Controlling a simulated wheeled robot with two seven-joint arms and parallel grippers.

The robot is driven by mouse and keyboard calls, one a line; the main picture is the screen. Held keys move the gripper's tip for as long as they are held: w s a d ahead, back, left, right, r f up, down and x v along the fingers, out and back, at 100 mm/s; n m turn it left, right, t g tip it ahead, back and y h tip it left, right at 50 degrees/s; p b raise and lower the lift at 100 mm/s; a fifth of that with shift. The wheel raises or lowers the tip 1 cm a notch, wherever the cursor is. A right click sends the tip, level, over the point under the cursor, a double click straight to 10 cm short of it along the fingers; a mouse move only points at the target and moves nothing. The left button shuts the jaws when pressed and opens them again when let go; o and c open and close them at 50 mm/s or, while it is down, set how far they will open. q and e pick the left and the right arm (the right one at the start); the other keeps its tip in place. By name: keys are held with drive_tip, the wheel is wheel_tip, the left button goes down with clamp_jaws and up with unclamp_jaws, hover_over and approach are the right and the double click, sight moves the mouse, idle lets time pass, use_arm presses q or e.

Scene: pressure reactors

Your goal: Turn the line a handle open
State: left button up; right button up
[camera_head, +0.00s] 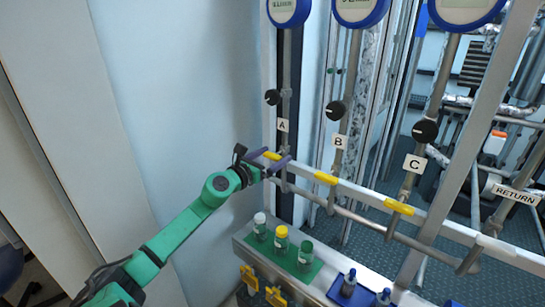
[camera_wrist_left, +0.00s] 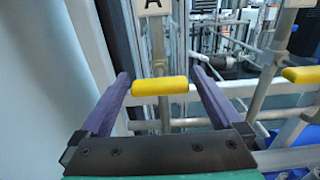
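The line A handle (camera_head: 272,156) is a yellow lever under the "A" label (camera_head: 283,125). It lies crosswise to its upright pipe. In the left wrist view the yellow handle (camera_wrist_left: 159,86) lies level between the tips of my purple fingers, with a gap on either side. My left gripper (camera_head: 270,160) is open around the handle and does not visibly grip it. It also shows in the left wrist view (camera_wrist_left: 160,92). My right gripper is in neither view.
Yellow handles for line B (camera_head: 326,178) and line C (camera_head: 399,207) sit to the right on the same rail. Black knobs (camera_head: 336,110) and round blue gauges (camera_head: 360,8) are above. A shelf below holds bottles on a green tray (camera_head: 277,257). A pale wall is on the left.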

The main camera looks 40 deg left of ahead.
use_arm(q)
drive_tip(key=c, duration=1.1)
drive_tip(key=shift+n, duration=0.4)
drive_tip(key=shift+r+n+p, duration=0.1)
drive_tip(key=shift+n+p, duration=0.65)
drive_tip(key=shift+n, duration=0.15)
drive_tip(key=n+p, duration=0.3)
drive_tip(key=n, duration=0.3)
drive_tip(key=n+p, duration=0.2)
drive_tip(key=n, duration=0.2)
drive_tip(key=shift+n, duration=0.4)
drive_tip(key=shift+a+n+p, duration=0.1)
drive_tip(key=shift+n+p, duration=1.3)
drive_tip(key=shift+n, duration=0.9)
